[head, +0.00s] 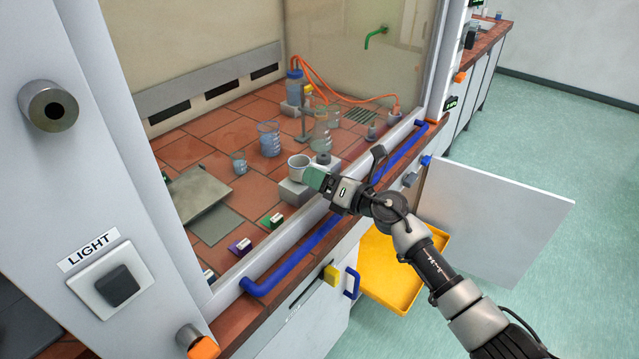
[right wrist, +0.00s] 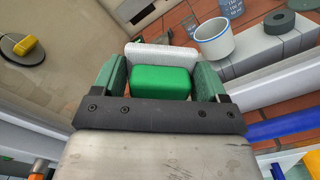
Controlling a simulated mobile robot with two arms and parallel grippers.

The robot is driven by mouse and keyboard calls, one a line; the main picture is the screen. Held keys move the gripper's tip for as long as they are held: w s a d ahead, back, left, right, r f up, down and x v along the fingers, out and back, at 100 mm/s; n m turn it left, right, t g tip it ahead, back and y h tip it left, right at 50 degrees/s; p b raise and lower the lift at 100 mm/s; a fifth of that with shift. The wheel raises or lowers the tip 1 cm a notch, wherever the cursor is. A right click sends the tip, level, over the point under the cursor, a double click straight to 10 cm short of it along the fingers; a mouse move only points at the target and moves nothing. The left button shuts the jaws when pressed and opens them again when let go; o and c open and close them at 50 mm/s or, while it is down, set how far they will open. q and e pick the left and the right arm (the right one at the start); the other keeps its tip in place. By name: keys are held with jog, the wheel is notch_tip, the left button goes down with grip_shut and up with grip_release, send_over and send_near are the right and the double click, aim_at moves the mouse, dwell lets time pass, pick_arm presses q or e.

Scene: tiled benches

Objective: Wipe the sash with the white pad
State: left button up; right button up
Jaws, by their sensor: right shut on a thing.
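My right gripper (head: 318,180) is shut on the pad, a block with a green back (right wrist: 160,82) and a white face (right wrist: 162,58). In the right wrist view the pad sits between the two green fingers (right wrist: 160,76), its white side pointing away from me. The sash is a clear pane (head: 395,95) in a white frame, with a long blue handle bar (head: 300,262) along its bottom. The gripper is in front of the pane, above the bar. I cannot tell whether the pad touches the glass. My left gripper is not in view.
Below right, a white cabinet door (head: 490,210) stands open by a yellow tray (head: 385,275). A light switch (head: 117,285) is at left.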

jog(key=shift+s+a+p, duration=0.7)
jog(key=shift+s+p, duration=0.05)
jog(key=shift+s, duration=0.25)
jog(key=shift+w+d+b, duration=0.65)
jog(key=shift+w+d, duration=0.05)
jog(key=shift+w, duration=0.3)
jog(key=shift+s+a+p, duration=0.15)
jog(key=shift+s+p, duration=0.05)
jog(key=shift+p, duration=0.15)
jog(key=shift+s+a+r+p, duration=0.1)
jog(key=shift+s+a+p, duration=0.6)
jog(key=shift+s+p, duration=0.2)
jog(key=shift+w+d+b, duration=0.15)
jog(key=shift+d+b, duration=0.05)
jog(key=shift+b, duration=0.3)
jog(key=shift+w+d+b, duration=0.65)
jog(key=shift+w+d, duration=0.05)
jog(key=shift+w, duration=0.25)
